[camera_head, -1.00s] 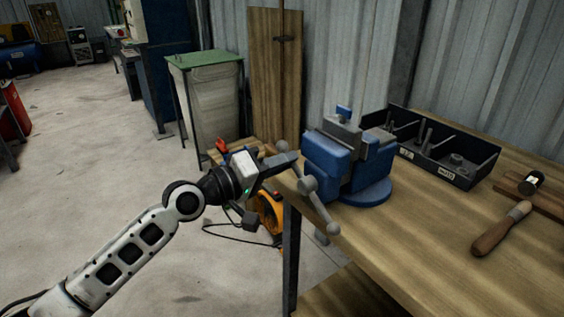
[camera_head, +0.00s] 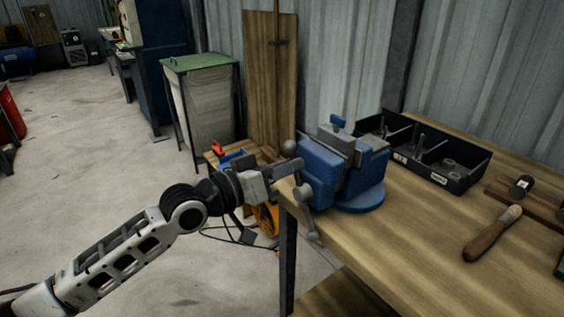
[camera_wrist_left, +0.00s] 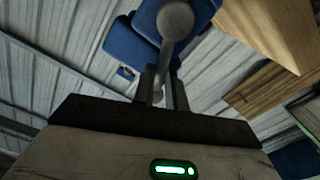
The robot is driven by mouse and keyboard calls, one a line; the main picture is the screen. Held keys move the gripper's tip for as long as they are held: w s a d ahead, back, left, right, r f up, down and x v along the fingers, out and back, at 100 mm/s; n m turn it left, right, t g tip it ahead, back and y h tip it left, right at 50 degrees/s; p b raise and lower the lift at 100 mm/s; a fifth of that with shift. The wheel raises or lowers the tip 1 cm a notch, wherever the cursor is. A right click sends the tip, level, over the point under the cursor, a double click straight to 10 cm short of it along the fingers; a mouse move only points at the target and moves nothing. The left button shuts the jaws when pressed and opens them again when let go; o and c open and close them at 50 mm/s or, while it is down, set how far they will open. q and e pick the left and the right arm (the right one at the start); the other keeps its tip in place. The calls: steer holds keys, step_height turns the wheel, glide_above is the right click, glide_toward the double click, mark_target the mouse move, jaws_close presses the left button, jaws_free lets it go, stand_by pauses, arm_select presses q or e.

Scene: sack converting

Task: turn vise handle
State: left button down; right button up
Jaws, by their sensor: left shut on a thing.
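The blue vise (camera_head: 318,172) stands on a round blue base at the near left corner of the wooden workbench. Its grey handle (camera_head: 308,216), a bar with ball ends, crosses the screw head on the vise's left side and stands steep, with its upper ball end higher than my fingers. My left gripper (camera_head: 292,168) is shut on the handle's upper part, below that ball. In the left wrist view, the handle (camera_wrist_left: 176,22) runs with a large ball toward the top, and my fingers (camera_wrist_left: 163,88) reach to the bar. My right gripper is not in view.
A black divided tray (camera_head: 455,178) holds metal parts behind the vise. A wooden-handled tool (camera_head: 490,236) lies on the bench (camera_head: 420,240) at the right. A green-topped stand (camera_head: 200,64) and a wooden board (camera_head: 268,85) are behind. Floor to the left is mostly open.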

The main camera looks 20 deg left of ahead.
mark_target(320, 176)
arm_select(q)
steer(key=m, duration=0.1)
steer(key=s+d+m+p, duration=0.1)
steer(key=m, duration=0.1)
steer(key=d+m+p, duration=0.1)
steer(key=shift+s+r+m, duration=0.25)
steer(key=shift+r+m, duration=0.15)
steer(key=shift+s+d+m+p, duration=0.3)
steer(key=shift+m+p, duration=0.4)
steer(key=shift+m, duration=0.2)
steer(key=m, duration=0.1)
steer(key=d+m+p, duration=0.1)
steer(key=shift+s+d+f+m, duration=0.1)
steer(key=shift+s+f+m, duration=0.25)
steer(key=shift+s+m, duration=0.05)
steer(key=shift+s+d+f+m, duration=0.2)
steer(key=shift+d+m, duration=0.05)
steer(key=shift+m, duration=0.45)
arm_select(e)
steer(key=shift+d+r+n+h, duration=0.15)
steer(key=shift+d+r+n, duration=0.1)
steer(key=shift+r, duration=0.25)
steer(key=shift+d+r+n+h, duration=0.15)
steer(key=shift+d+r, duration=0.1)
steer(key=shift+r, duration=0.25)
arm_select(q)
steer(key=shift+f, duration=0.1)
